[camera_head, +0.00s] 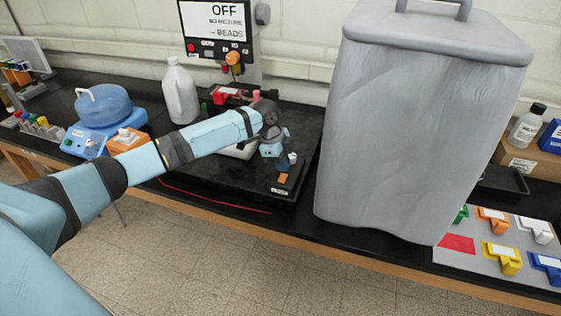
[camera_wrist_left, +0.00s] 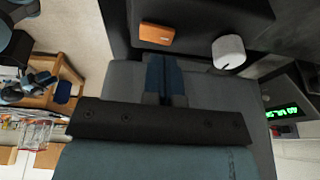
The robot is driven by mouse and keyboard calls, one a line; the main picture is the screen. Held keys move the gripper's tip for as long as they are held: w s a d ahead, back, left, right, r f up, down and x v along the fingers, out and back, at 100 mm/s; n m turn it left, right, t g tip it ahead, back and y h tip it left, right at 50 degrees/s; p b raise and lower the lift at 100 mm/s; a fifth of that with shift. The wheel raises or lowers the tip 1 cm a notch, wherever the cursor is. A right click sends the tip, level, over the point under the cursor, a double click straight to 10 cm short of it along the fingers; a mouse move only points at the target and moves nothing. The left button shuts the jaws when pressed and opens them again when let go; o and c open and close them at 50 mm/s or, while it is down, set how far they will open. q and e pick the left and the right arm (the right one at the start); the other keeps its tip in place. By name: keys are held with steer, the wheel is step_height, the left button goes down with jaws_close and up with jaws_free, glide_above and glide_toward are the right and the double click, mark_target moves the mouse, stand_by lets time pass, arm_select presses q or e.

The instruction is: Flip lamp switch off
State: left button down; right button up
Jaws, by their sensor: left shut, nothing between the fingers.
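A small orange rocker switch (camera_head: 283,178) sits on the front right part of a black, flat base (camera_head: 215,172), with a small label below it. In the left wrist view the orange switch (camera_wrist_left: 157,35) is just beyond my fingertips, and a white knob (camera_wrist_left: 229,51) is to its right. My left gripper (camera_head: 287,163) is over the base, pointing down close to the switch. Its blue fingers (camera_wrist_left: 165,62) are together and empty. I cannot tell whether they touch the switch. My right gripper is in neither view.
A large grey lidded container (camera_head: 420,120) stands right of the base. A white jug (camera_head: 180,92) and a blue-topped device (camera_head: 100,112) stand left. A sign panel (camera_head: 215,30) reading OFF hangs behind. A green-digit display (camera_wrist_left: 286,112) shows in the wrist view.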

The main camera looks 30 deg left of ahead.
arm_select(q)
step_height(320, 180, up, 3)
steer(key=shift+s+f+p, duration=0.1)
steer(key=shift+f+p, duration=0.1)
steer(key=shift+p, duration=0.55)
steer(key=shift+s+a+r+b, duration=0.25)
steer(key=shift+a+b, duration=0.2)
steer(key=shift+b, duration=0.4)
steer(key=s+b+v, duration=0.1)
steer(key=v, duration=0.7)
steer(key=shift+s+d, duration=0.2)
steer(key=shift+d, duration=0.1)
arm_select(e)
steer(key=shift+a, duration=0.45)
arm_select(q)
steer(key=shift+r, duration=0.1)
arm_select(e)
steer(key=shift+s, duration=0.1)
